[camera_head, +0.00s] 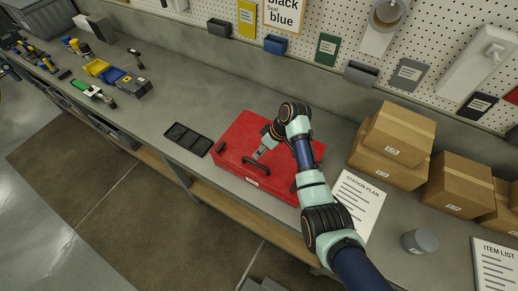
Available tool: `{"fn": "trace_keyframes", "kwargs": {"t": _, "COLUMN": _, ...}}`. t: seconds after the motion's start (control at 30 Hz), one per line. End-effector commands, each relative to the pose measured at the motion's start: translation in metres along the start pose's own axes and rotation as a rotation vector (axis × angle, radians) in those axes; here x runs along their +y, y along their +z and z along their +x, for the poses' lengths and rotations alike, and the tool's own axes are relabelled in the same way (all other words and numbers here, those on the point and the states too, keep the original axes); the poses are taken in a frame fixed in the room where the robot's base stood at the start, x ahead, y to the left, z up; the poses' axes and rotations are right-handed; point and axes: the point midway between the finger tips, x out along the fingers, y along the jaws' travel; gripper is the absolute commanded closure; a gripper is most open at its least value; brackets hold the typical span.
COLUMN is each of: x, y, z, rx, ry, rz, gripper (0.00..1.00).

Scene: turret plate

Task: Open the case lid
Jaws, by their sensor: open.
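A closed red case (238,133) lies on the grey workbench in the middle of the head view. It has a dark handle (258,165) on its front side and a dark latch (221,147) near its left front corner. My arm reaches over the case from the lower right and hides part of its lid and right side. My gripper (257,156) is above the front part of the case, close to the handle. Its jaws are open, and I see nothing held in them. I cannot tell whether it touches the case.
A black divided tray (187,139) sits left of the case. A station plan sheet (357,203), cardboard boxes (398,135) and a grey cup (420,240) are to the right. Tools (113,76) lie at the far left. The bench between tools and tray is clear. A pegboard wall stands behind.

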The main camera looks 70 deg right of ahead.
Motion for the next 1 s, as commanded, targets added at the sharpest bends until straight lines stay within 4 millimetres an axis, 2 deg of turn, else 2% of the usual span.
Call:
{"fn": "trace_keyframes", "kwargs": {"t": 0.4, "x": -0.001, "y": -0.001, "z": 0.000, "rx": 0.000, "ry": 0.000, "rz": -0.002, "gripper": 0.59}}
{"fn": "trace_keyframes", "kwargs": {"t": 0.47, "x": -0.010, "y": -0.008, "z": 0.002, "rx": 0.002, "ry": 0.010, "rz": -0.014, "gripper": 0.59}}
{"fn": "trace_keyframes", "kwargs": {"t": 0.53, "x": -0.034, "y": -0.027, "z": 0.005, "rx": 0.013, "ry": 0.038, "rz": -0.042, "gripper": 0.59}}
{"fn": "trace_keyframes", "kwargs": {"t": 0.57, "x": -0.050, "y": -0.038, "z": 0.007, "rx": 0.022, "ry": 0.056, "rz": -0.059, "gripper": 0.59}}
{"fn": "trace_keyframes", "kwargs": {"t": 0.67, "x": -0.124, "y": -0.078, "z": 0.007, "rx": 0.081, "ry": 0.123, "rz": -0.124, "gripper": 0.59}}
{"fn": "trace_keyframes", "kwargs": {"t": 0.7, "x": -0.158, "y": -0.091, "z": 0.004, "rx": 0.118, "ry": 0.147, "rz": -0.147, "gripper": 0.59}}
{"fn": "trace_keyframes", "kwargs": {"t": 0.77, "x": -0.210, "y": -0.105, "z": -0.004, "rx": 0.180, "ry": 0.175, "rz": -0.178, "gripper": 0.59}}
{"fn": "trace_keyframes", "kwargs": {"t": 0.8, "x": -0.245, "y": -0.111, "z": -0.012, "rx": 0.228, "ry": 0.186, "rz": -0.195, "gripper": 0.59}}
{"fn": "trace_keyframes", "kwargs": {"t": 0.87, "x": -0.297, "y": -0.115, "z": -0.029, "rx": 0.305, "ry": 0.193, "rz": -0.218, "gripper": 0.59}}
{"fn": "trace_keyframes", "kwargs": {"t": 0.9, "x": -0.331, "y": -0.115, "z": -0.042, "rx": 0.359, "ry": 0.189, "rz": -0.229, "gripper": 0.59}}
{"fn": "trace_keyframes", "kwargs": {"t": 1.0, "x": -0.404, "y": -0.104, "z": -0.081, "rx": 0.492, "ry": 0.158, "rz": -0.245, "gripper": 0.59}}
